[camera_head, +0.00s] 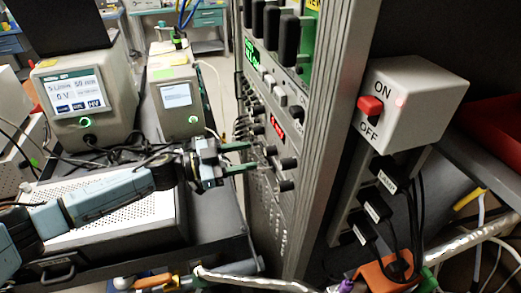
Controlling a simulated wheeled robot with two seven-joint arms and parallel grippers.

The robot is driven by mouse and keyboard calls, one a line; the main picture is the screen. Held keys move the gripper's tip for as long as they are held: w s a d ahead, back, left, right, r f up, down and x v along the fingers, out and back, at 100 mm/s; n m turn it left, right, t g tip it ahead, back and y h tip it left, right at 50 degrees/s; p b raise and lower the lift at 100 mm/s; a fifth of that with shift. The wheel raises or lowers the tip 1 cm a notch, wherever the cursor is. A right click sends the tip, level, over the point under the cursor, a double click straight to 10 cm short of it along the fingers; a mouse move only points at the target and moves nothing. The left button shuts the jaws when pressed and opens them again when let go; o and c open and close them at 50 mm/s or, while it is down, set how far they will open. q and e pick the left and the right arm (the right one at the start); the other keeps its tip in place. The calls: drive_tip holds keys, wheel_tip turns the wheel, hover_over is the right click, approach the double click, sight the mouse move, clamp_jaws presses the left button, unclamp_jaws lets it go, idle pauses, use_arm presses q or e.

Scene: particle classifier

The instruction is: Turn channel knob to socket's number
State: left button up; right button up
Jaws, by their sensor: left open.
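My left gripper (246,158) reaches in from the left with its two green-tipped fingers apart, close to the front panel of the tall rack (322,130). Several black knobs sit on this panel: one knob (270,150) is right by the fingertips, another knob (288,163) is to its right, and a third knob (286,185) is lower. I cannot tell which one is the channel knob, or whether a finger touches one. A small red display (277,126) is lit above them. Sockets with dark cables (243,128) are at the panel's left; their numbers are too small to read. My right gripper is out of view.
Two beige instruments, one with a large screen (82,92) and a smaller one (178,98), stand behind my left arm. A perforated metal box (120,222) lies beneath it. A white ON/OFF switch box (412,98) and plugged power cords (380,208) are right of the rack.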

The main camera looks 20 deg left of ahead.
sight(270, 151)
use_arm(q)
drive_tip(key=shift+x, duration=2.35)
drive_tip(key=c, duration=1)
use_arm(e)
drive_tip(key=w, duration=0.2)
drive_tip(key=shift+w+a+r, duration=0.2)
drive_tip(key=shift+w, duration=0.1)
